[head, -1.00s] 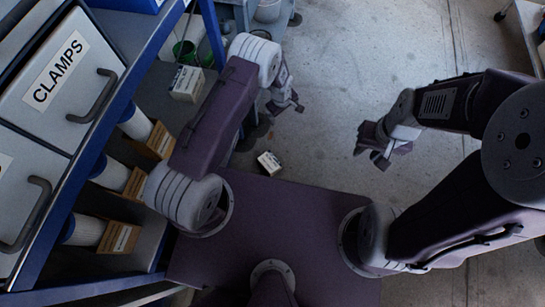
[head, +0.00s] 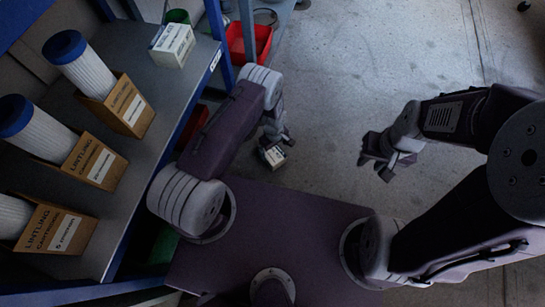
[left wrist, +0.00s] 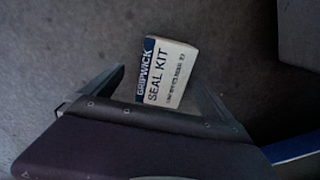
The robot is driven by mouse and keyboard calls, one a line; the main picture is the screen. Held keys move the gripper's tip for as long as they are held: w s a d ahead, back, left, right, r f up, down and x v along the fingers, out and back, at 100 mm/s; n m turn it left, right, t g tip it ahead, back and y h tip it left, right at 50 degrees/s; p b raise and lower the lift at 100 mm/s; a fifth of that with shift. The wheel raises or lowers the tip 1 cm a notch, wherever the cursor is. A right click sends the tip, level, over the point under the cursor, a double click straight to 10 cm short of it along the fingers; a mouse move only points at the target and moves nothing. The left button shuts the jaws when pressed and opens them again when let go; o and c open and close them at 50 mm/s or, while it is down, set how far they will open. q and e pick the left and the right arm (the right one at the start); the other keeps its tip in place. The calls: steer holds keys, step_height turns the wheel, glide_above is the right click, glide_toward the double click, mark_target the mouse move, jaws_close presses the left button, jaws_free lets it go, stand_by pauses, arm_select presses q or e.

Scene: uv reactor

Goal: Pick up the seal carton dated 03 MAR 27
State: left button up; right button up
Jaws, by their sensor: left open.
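A small white seal carton (head: 272,156) lies low, just beyond the edge of my base in the head view. In the left wrist view the carton (left wrist: 167,75) shows "GRIPWICK SEAL KIT" and a small date line that seems to end in 27; the rest is too blurred to read surely. My left gripper (head: 277,137) is open right by this carton, which shows between its two fingers (left wrist: 162,92) in the wrist view. I cannot tell whether they touch it. A second white carton (head: 172,45) stands on the shelf. My right gripper (head: 378,160) looks open and empty.
A blue-edged shelf (head: 165,150) on the left holds several brown cartridge boxes (head: 95,162) with white, blue-capped filters. A red bin (head: 250,42) stands behind my left arm.

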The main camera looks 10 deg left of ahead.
mark_target(273, 152)
arm_select(q)
steer(key=f+b, duration=0.4)
steer(key=f, duration=0.1)
steer(key=shift+s+a+f+b, duration=0.15)
steer(key=shift+a+f+b, duration=0.1)
steer(key=shift+b, duration=0.1)
steer(key=shift+r, duration=0.25)
steer(key=c, duration=2)
steer(key=shift+o, duration=0.2)
step_height(273, 152, up, 6)
steer(key=p, duration=0.5)
steer(key=shift+f, duration=0.25)
steer(key=s+d+r+p, duration=0.1)
steer(key=d+r+p, duration=0.3)
steer(key=d, duration=0.7)
steer(key=shift+d+r+p, duration=0.3)
steer(key=shift+r+p, duration=0.1)
steer(key=shift+r, duration=0.4)
